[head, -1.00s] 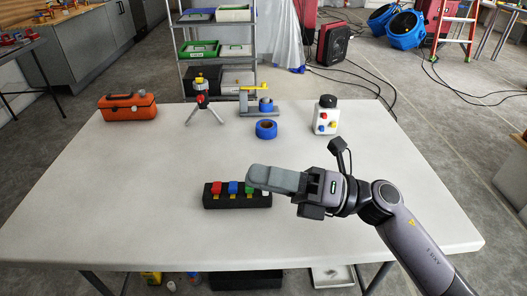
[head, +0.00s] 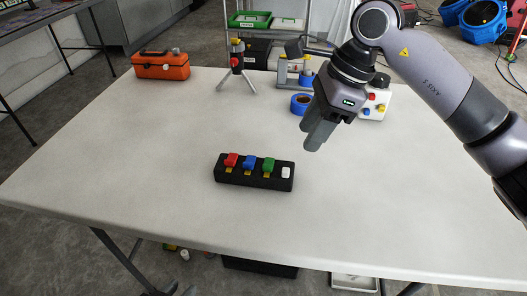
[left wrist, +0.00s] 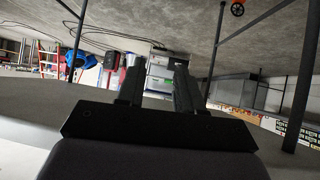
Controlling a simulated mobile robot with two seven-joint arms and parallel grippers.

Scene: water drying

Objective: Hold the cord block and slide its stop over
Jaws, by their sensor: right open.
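A black block (head: 254,181) with red (head: 231,160), blue (head: 249,162) and green (head: 268,165) pieces and a white piece (head: 286,172) at its right end lies on the table; I take it for the cord block. I cannot tell which part is its stop. My right gripper (head: 318,136) is above the table, behind and right of the block, apart from it, fingers pointing down, open and empty. My left gripper (left wrist: 158,90) shows only in the left wrist view, its two fingers apart with nothing between them.
On the white table (head: 130,180) stand an orange toolbox (head: 161,66), a small tripod (head: 237,70), a blue tape roll (head: 300,104) and a white box with coloured knobs (head: 374,102), partly hidden behind my right arm. The table around the black block is clear.

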